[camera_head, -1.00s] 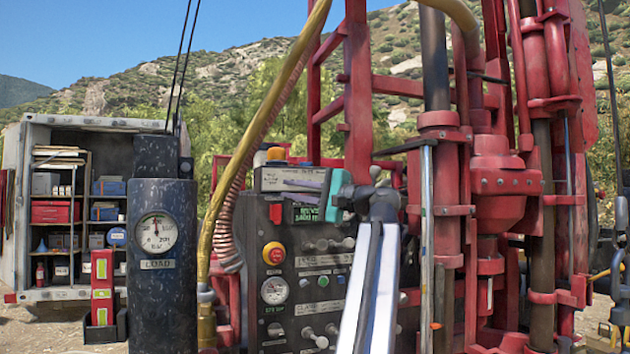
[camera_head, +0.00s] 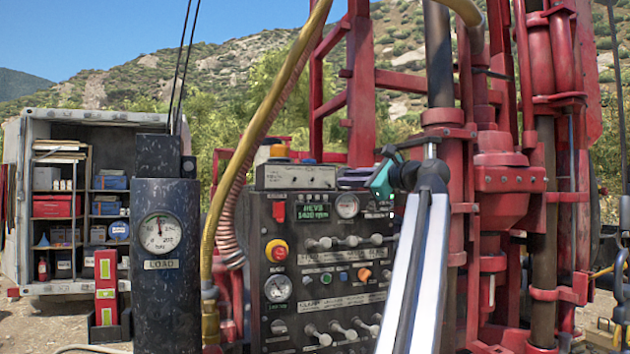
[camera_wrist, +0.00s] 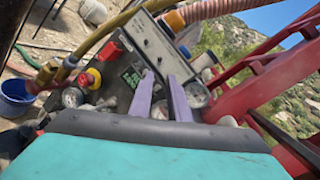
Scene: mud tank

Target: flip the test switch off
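A grey box (camera_head: 295,177) with small toggles on its front sits on top of the black control panel (camera_head: 262,240). Its labels are too small to read, so I cannot tell which toggle is the test switch or how it is set. The box also shows in the wrist view (camera_wrist: 150,42), beyond my fingertips.
The panel holds a red switch (camera_head: 278,211), a red-yellow button (camera_head: 276,251), gauges and several levers (camera_head: 320,335). A yellow hose (camera_head: 236,185) runs along its left. Red rig frame and pipes (camera_head: 505,185) stand close on the right.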

